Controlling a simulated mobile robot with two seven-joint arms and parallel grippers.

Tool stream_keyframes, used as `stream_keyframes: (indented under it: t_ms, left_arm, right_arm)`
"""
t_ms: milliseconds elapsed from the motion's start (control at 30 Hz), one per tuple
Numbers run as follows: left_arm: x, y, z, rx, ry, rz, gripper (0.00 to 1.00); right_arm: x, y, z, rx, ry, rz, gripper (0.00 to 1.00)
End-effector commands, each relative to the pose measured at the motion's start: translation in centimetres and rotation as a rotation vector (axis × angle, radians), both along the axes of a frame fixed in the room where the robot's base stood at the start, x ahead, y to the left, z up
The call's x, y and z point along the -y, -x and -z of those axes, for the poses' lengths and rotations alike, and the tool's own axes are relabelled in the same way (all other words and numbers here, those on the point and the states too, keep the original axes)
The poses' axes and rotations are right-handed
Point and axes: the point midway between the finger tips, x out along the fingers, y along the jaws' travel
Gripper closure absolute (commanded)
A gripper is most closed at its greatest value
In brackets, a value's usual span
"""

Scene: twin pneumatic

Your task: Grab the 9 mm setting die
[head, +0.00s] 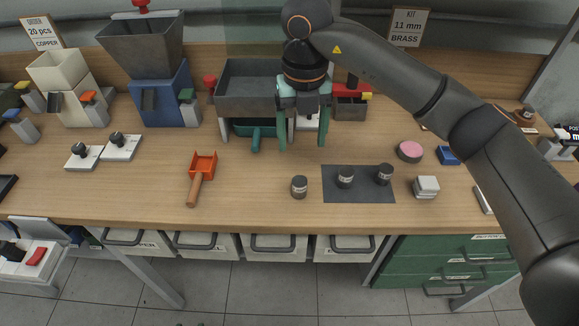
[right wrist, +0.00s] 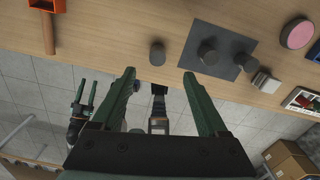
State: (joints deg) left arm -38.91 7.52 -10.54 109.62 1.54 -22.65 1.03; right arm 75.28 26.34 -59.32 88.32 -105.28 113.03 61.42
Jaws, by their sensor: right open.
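Three dark cylindrical dies with pale labels stand upright on the bench. One die (head: 299,187) is on bare wood left of the dark mat; a second die (head: 345,177) and a third die (head: 384,174) are on the mat. The labels are too small to read, so I cannot tell which is 9 mm. My right gripper (head: 303,146) is open and empty, fingers pointing down, above and behind the left die. In the right wrist view, the left die (right wrist: 157,54) shows beyond the gap between the fingertips. My left gripper (right wrist: 84,94) hangs low there, its fingers apart and empty.
The dark mat (head: 330,198) lies near the front edge. An orange scoop (head: 202,165) lies to the left, a pink-topped round tin (head: 409,151) and a grey block stack (head: 426,187) to the right. A grey hopper bin (head: 245,85) stands behind.

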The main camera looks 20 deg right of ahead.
Motion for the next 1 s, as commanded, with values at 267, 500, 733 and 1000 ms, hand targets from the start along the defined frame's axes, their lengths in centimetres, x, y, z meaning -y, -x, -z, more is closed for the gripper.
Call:
stream_keyframes:
  t_ms: [267,500,733,1000]
  left_arm:
    - [0.0,0.0,-0.3,0.001,0.0,0.0,0.5]
    - [0.0,0.0,-0.5,0.002,0.0,0.0,0.5]
    - [0.0,-0.1,-1.2,0.003,0.0,0.001,0.5]
    - [0.0,-0.1,-1.2,0.004,0.0,0.0,0.5]
  right_arm:
    - [0.0,0.2,5.1,-0.006,0.001,-0.003,0.23]
    - [-0.1,0.2,7.1,-0.002,-0.002,-0.004,0.23]
    - [-0.5,0.9,10.3,-0.006,-0.002,-0.005,0.23]
    - [-0.5,0.7,12.1,-0.001,-0.003,-0.005,0.23]
